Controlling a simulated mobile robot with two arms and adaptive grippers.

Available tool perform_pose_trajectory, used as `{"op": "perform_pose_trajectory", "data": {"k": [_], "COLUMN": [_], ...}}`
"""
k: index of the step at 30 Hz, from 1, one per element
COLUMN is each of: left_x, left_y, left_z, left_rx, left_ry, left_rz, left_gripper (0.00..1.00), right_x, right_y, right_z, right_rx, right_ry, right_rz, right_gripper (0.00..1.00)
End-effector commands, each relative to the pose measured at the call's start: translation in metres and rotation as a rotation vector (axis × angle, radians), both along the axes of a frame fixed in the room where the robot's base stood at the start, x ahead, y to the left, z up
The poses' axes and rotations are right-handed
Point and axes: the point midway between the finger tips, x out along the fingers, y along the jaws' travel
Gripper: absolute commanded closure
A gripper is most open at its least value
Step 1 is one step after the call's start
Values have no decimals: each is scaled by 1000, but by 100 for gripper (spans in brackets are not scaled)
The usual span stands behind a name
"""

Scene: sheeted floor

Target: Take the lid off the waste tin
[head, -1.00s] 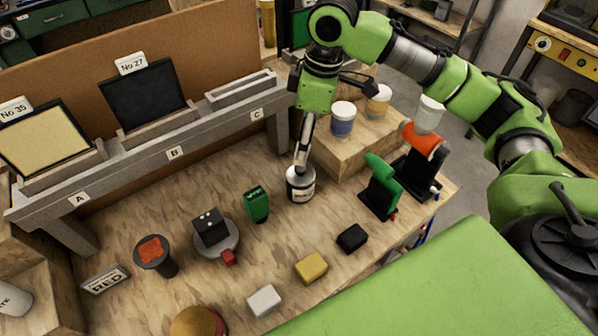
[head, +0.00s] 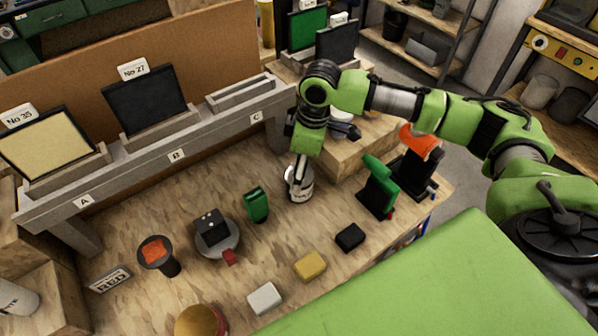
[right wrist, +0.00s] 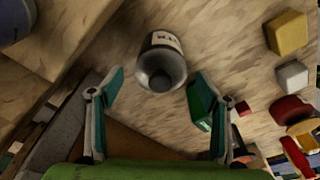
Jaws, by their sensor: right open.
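The waste tin (head: 304,190) is a small cylinder with a pale label, upright on the wooden bench in the head view. In the right wrist view the tin (right wrist: 160,42) shows a grey, rounded metal top (right wrist: 160,72), which I take to be its lid. My right gripper (head: 299,178) points down over the tin and partly hides its top in the head view. In the right wrist view the right gripper (right wrist: 158,78) is open, with one finger on each side of the lid and gaps between. My left gripper is in neither view.
A green item (head: 257,204) stands just left of the tin. A wooden step (head: 350,148) lies behind and right, a green stand (head: 378,186) to the right. Black (head: 350,237), yellow (head: 310,265) and white (head: 265,298) blocks lie in front. A grey rack (head: 180,160) runs behind.

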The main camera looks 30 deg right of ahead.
Motion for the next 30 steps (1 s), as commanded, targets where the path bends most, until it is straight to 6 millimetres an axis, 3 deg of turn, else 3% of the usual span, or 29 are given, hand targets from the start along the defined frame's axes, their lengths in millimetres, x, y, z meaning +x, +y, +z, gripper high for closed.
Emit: {"op": "perform_pose_trajectory", "data": {"k": [2, 5, 6, 20, 27, 30], "left_x": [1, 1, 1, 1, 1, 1], "left_y": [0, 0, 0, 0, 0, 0], "left_z": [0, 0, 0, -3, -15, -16], "left_rx": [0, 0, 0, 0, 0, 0], "left_ry": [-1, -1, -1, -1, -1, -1], "left_rz": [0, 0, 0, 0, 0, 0], "left_gripper": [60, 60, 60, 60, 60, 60], "right_x": [0, 0, 0, 0, 1, -15], "right_y": [0, 0, 0, 0, 0, -1], "right_z": [0, 0, 0, 4, 31, 49], "right_rx": [0, 0, 0, 1, 1, 0], "right_ry": [0, 0, 0, -2, -5, -4], "right_rz": [0, 0, 0, 0, 1, 2], "right_gripper": [33, 59, 62, 63, 63, 63]}}
